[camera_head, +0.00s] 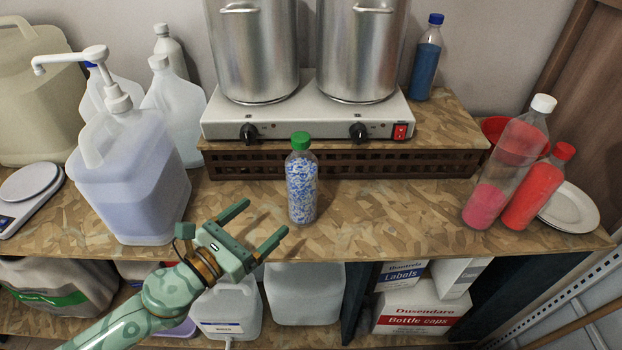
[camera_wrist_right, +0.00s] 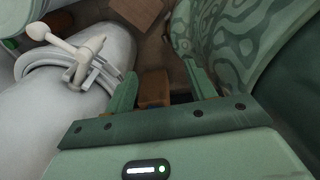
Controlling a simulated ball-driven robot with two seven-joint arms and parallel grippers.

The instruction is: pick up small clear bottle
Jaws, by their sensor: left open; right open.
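A small clear bottle (camera_head: 301,180) with a green cap and blue-and-white granules inside stands upright on the wooden shelf, in front of the burner. My left gripper (camera_head: 266,222) is open and empty, in front of and to the left of the bottle, apart from it, with its fingers pointing up and to the right. My right gripper (camera_wrist_right: 160,80) shows only in the right wrist view, open. No bottle shows there; a white cylindrical shape and patterned green surfaces surround the fingers.
A large jug with a pump (camera_head: 130,175) stands left of the bottle. Behind is a two-pot burner (camera_head: 300,118) on a raised board. A clear bottle with pink contents (camera_head: 508,165) and a red bottle (camera_head: 538,190) stand at the right. The shelf right of the small bottle is clear.

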